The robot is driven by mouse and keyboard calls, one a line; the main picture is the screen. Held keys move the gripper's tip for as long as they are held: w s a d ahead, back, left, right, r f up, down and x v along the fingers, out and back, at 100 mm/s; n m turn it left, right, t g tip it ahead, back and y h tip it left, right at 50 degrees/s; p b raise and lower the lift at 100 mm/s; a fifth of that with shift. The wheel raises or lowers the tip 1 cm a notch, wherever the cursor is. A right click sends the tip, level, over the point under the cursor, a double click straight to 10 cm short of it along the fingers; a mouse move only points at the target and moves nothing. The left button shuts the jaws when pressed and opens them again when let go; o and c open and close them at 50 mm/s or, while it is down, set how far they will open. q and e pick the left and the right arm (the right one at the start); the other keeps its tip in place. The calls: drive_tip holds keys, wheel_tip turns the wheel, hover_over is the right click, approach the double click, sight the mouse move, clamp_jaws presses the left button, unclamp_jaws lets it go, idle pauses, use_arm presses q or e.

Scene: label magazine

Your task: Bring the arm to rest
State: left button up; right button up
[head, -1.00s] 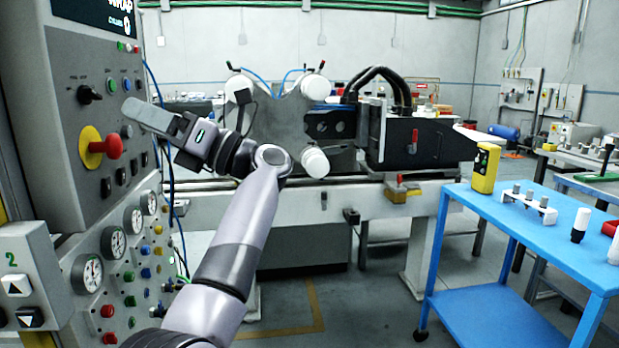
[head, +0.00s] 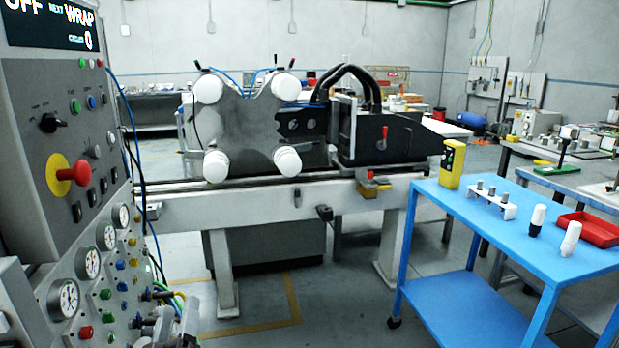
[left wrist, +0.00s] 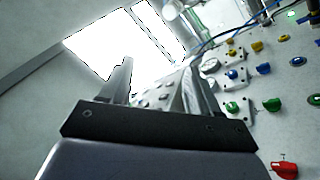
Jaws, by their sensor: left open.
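My left gripper (left wrist: 162,85) shows in the left wrist view with its two fingers apart and nothing between them. Beyond and to the right of the fingers is a panel face with coloured knobs, among them a red knob (left wrist: 285,168) at the lower right. In the head view I cannot clearly make out the left arm or gripper; the area in front of the control panel (head: 88,135) is clear of it. My right gripper is in neither view.
The control panel, with a red mushroom button (head: 75,173), gauges (head: 88,262) and hoses, stands close at the left. A machine with white rollers (head: 208,88) is ahead. A blue cart (head: 520,225) with a yellow device (head: 452,163) and red tray (head: 588,230) is at the right. Floor between is open.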

use_arm(q)
drive_tip(key=s+d+f+m+g+h+p, duration=0.1)
drive_tip(key=s+f+m+g+h, duration=0.1)
drive_tip(key=s+f+m+g, duration=0.3)
drive_tip(key=s+d+f+m+g+h+p, duration=0.2)
drive_tip(key=s+f+m+g, duration=0.3)
drive_tip(key=s+f, duration=0.8)
drive_tip(key=s+g, duration=0.1)
drive_tip(key=s, duration=0.6)
drive_tip(key=shift+s+d+f+g, duration=0.3)
drive_tip(key=shift+f+g, duration=0.05)
drive_tip(key=shift+g, duration=0.05)
drive_tip(key=shift+w, duration=0.1)
